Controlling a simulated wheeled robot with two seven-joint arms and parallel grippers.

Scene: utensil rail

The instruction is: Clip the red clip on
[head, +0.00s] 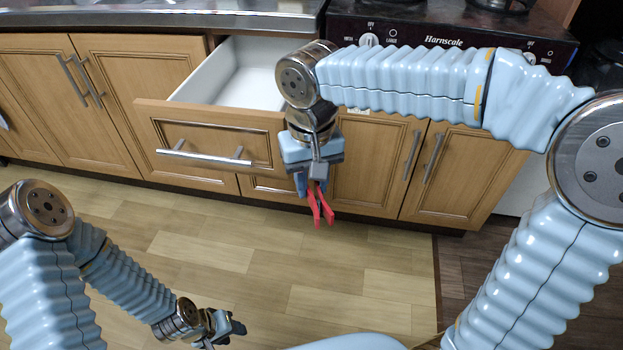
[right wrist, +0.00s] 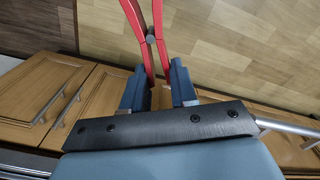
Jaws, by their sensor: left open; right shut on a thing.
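The red clip (head: 319,205) hangs below my right gripper (head: 314,184) in the head view, in front of the cabinet doors. In the right wrist view the red clip (right wrist: 150,38) shows two red arms with a grey pivot between them. My right gripper (right wrist: 158,88) is shut on the ends of the clip's arms, one finger outside each. The far ends of the clip run out of the top of that view. My left gripper (head: 232,328) is open and empty, low over the floor. No utensil rail can be made out in these views.
A wooden drawer (head: 212,135) with a white inside stands pulled open, its metal handle (head: 204,158) facing me. A steel counter (head: 160,18) is above it. A stove (head: 450,32) is at the back right. The wooden floor (head: 300,265) is clear.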

